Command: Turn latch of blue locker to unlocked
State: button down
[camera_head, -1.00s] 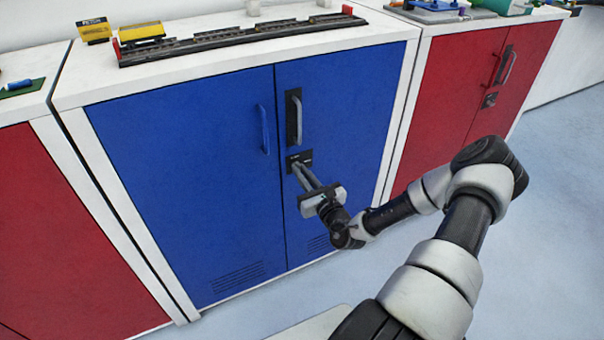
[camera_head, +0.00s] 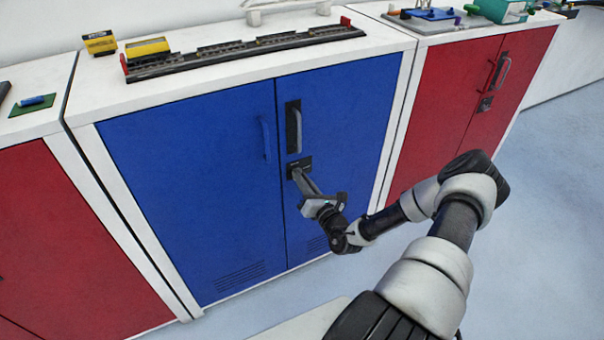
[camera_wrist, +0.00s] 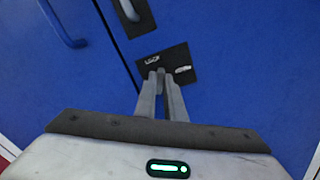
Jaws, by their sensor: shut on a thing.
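The blue locker (camera_head: 205,190) has two shut doors. Its latch has a black plate (camera_head: 304,162) on the right door, below the black-backed handle; in the wrist view the plate (camera_wrist: 183,64) carries white lettering on its left and right sides. My gripper (camera_head: 296,173) reaches the plate from the front, and its two fingertips (camera_wrist: 161,75) are close together over the plate's middle, shut on the latch knob. The knob is mostly hidden between the fingertips, so its exact angle is hard to tell. In the wrist view my gripper looks tilted relative to the plate.
A grey handle (camera_head: 294,128) sits just above the latch, and a blue handle (camera_head: 265,139) is on the left door. Red lockers stand on the left (camera_head: 70,240) and right (camera_head: 450,100). A model track (camera_head: 245,50) lies on top. The floor in front is clear.

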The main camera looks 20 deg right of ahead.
jog(key=m+p, duration=0.3)
jog(key=m, duration=0.9)
jog(key=shift+f, duration=0.2)
dwell(0.4)
jog(key=c, duration=1.8)
grip_release()
jog(key=shift+c, duration=0.2)
jog(key=shift+d, duration=0.1)
jog(key=s+p, duration=0.2)
jog(key=s, duration=1.5)
jog(key=shift+s+d, duration=0.2)
jog(key=shift+d, duration=0.05)
